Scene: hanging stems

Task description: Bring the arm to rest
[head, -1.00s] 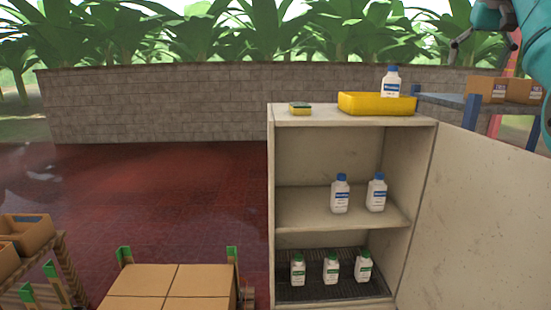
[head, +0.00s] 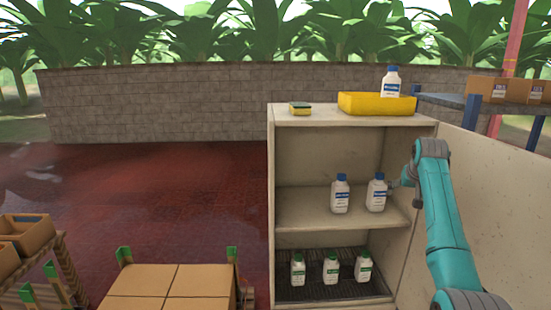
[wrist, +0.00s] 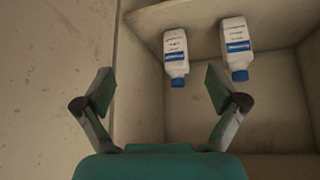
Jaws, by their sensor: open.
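My gripper (wrist: 160,92) is open and empty in the wrist view, its two fingers spread wide. In the head view my teal arm comes up from the lower right, in front of the cabinet's open door (head: 484,220). The gripper end points left into the cabinet (head: 271,200) at middle-shelf height, mostly hidden by the arm. Two white bottles with blue caps stand on the middle shelf, the left one (head: 340,195) and the right one (head: 376,194). Both appear upside down in the wrist view, beyond the fingers. The fingers hold neither bottle.
Several green-capped bottles (head: 332,268) stand on the bottom shelf. On top are a sponge (head: 300,108) and a yellow tray (head: 365,104) with a blue-capped bottle (head: 391,84). Cardboard boxes (head: 170,287) stand at lower left. The red floor (head: 140,205) is clear.

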